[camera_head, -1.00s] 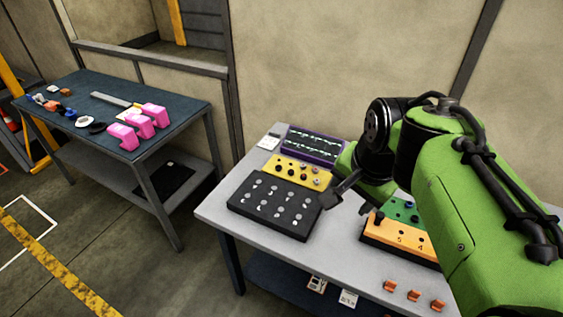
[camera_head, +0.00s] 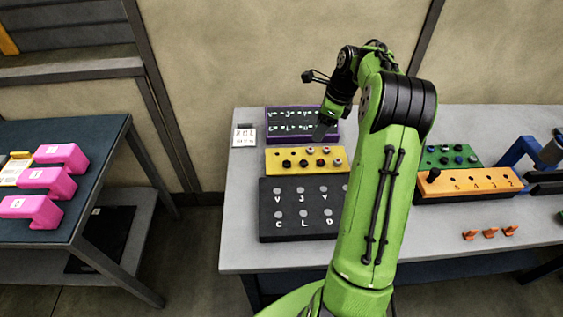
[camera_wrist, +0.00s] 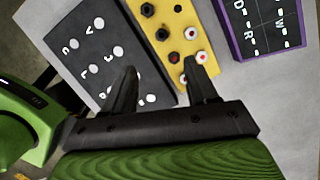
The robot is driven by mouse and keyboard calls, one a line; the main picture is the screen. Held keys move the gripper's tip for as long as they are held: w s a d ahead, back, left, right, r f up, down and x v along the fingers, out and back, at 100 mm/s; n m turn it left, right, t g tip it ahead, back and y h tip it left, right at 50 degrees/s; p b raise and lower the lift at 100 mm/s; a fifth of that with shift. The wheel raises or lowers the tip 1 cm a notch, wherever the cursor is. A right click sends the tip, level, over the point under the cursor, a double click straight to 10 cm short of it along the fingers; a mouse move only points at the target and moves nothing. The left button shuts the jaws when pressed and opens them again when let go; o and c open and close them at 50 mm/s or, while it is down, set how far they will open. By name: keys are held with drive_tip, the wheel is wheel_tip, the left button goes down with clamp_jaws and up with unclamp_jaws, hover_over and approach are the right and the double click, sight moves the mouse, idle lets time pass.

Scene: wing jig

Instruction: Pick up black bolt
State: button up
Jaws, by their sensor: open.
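The black bolts are dark hexagonal heads standing in a yellow block (camera_head: 273,167) on the grey table. One black bolt (camera_head: 287,163) is at the left of the front row, with others beside it. In the wrist view two black bolts (camera_wrist: 162,34) show clearly at the left edge of the yellow block (camera_wrist: 181,15). My gripper (camera_wrist: 160,72) is open and empty; its fingers point toward the yellow block and the black lettered board. In the head view my gripper (camera_head: 322,127) is in front of the purple board; its height above the table is unclear.
A black lettered board (camera_head: 268,218) lies in front of the yellow block, and a purple-framed board (camera_head: 272,112) behind it. Orange (camera_head: 430,185) and green (camera_head: 430,150) blocks stand right of my arm. A side table (camera_head: 95,200) with pink parts (camera_head: 62,157) is at left.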

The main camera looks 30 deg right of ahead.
sight(304, 162)
drive_tip(key=b+x, duration=0.1)
drive_tip(key=x, duration=0.4)
drive_tip(key=b+x, duration=0.1)
drive_tip(key=x, duration=0.4)
drive_tip(key=b+x, duration=0.1)
drive_tip(key=x, duration=0.5)
drive_tip(key=shift+s+d+f, duration=0.1)
drive_tip(key=shift+d, duration=0.25)
drive_tip(key=shift+s+m, duration=0.1)
drive_tip(key=shift+m, duration=0.2)
clamp_jaws()
wheel_tip(304, 162, up, 10)
drive_tip(key=p, duration=0.1)
drive_tip(key=shift+p, duration=0.4)
